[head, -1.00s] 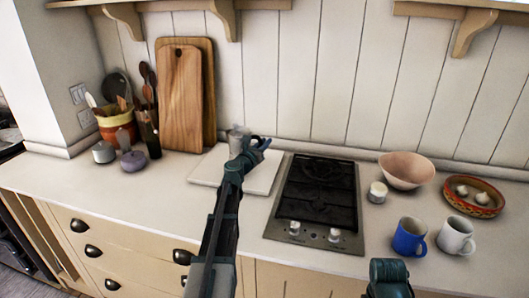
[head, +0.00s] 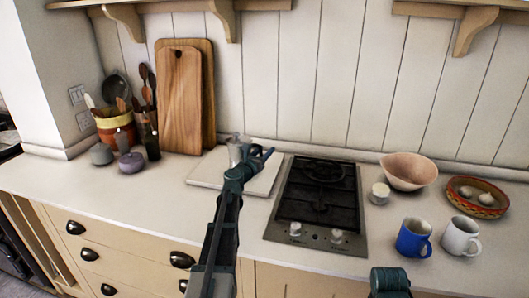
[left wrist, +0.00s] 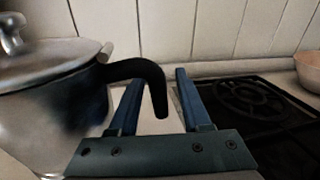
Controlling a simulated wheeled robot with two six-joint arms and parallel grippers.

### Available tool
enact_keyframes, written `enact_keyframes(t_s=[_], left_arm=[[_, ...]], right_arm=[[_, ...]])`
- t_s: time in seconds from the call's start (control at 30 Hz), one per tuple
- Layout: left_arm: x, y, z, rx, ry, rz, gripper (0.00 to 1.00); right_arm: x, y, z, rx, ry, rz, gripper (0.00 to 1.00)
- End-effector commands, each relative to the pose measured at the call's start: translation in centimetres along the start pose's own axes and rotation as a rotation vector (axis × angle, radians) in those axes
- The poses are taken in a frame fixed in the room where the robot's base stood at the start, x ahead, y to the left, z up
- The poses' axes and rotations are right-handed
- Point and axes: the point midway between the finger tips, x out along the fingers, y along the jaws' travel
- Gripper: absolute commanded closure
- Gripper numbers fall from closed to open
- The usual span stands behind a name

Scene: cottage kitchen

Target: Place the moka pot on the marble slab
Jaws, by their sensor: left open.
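The silver moka pot (head: 235,151) stands upright on the pale marble slab (head: 206,171), toward its back, partly hidden by my left gripper. In the left wrist view the moka pot (left wrist: 45,105) fills the left side, with its knobbed lid and black handle. My left gripper (head: 264,154) is open, just right of the pot. In the left wrist view its fingers (left wrist: 154,92) point forward, and the handle's end appears between them; I cannot tell whether they touch.
A black hob (head: 318,195) adjoins the slab on the right. Beyond are a small white jar (head: 380,193), a pink bowl (head: 408,170), a blue mug (head: 413,238) and a white mug (head: 459,236). Wooden boards (head: 181,100) lean behind. The counter's front left is clear.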

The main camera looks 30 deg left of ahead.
Motion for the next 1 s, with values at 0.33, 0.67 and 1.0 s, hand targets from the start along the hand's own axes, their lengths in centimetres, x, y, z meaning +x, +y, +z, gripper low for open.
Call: enact_keyframes(t_s=[0.33, 0.67, 1.0], left_arm=[[-2.7, -0.1, 0.2, 0.000, 0.000, 0.001, 0.52], [-9.3, -0.1, 0.2, 0.000, 0.000, 0.002, 0.52], [-12.0, 0.0, 0.2, 0.000, 0.000, 0.000, 0.52]], right_arm=[[-0.2, 0.0, 0.0, 0.000, 0.000, 0.000, 1.00], [-0.2, 0.0, 0.0, 0.000, 0.000, 0.000, 1.00], [-0.3, 0.0, 0.0, 0.000, 0.000, 0.000, 1.00]])
